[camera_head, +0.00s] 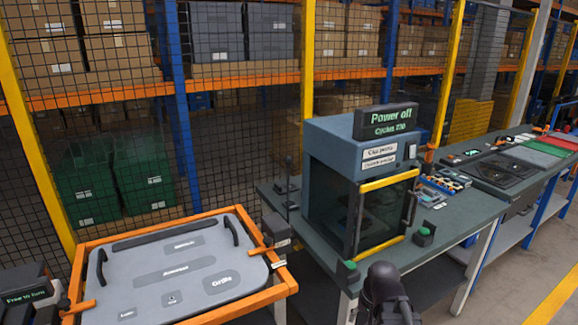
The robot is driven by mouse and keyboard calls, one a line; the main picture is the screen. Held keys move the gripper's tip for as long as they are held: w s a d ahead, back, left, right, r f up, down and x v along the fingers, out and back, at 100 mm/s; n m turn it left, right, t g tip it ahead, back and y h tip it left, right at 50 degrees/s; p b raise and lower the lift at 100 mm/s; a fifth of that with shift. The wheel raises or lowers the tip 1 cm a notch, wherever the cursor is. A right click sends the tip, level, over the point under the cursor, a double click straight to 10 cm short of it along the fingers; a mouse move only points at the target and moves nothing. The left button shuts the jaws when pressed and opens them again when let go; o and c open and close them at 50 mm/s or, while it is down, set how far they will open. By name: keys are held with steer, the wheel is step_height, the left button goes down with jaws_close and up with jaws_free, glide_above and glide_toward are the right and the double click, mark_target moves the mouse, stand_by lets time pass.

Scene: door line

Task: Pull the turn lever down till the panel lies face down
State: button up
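The grey panel (180,268) lies nearly flat inside an orange frame (105,241) at the lower left. Its labelled face shows upward, with black handles at its left and upper right edges. An orange lever (262,248) sits at the frame's right side beside a dark block. Another orange lever (79,306) sits at the left side, beside a dark box with a lit display that seems to read "Free to turn". I cannot tell which is the turn lever. My gripper (392,297) appears as a dark shape at the bottom centre, right of the frame and apart from both levers; its fingers are unclear.
A blue machine (333,150) with a yellow-edged glass door and a "Power off" sign stands on a green-topped bench (450,222) right of the frame. A mesh fence and shelves (240,70) with boxes close off the back.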

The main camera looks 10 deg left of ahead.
steer(key=w+a+r+m+t+y+p, duration=0.2)
steer(key=w+a+r+m+y, duration=0.15)
steer(key=w+a+r, duration=0.35)
steer(key=m+t+y+p, duration=0.7)
steer(key=m+t+y, duration=0.15)
steer(key=m, duration=1.25)
glide_toward(288, 165)
steer(key=s+d+f+h, duration=0.1)
steer(key=s+d+f, duration=0.1)
steer(key=shift+r+m+t, duration=0.45)
steer(key=shift+t, duration=0.2)
steer(key=x, duration=1.3)
steer(key=shift+w+a, duration=0.2)
steer(key=shift+a, duration=0.05)
jaws_close()
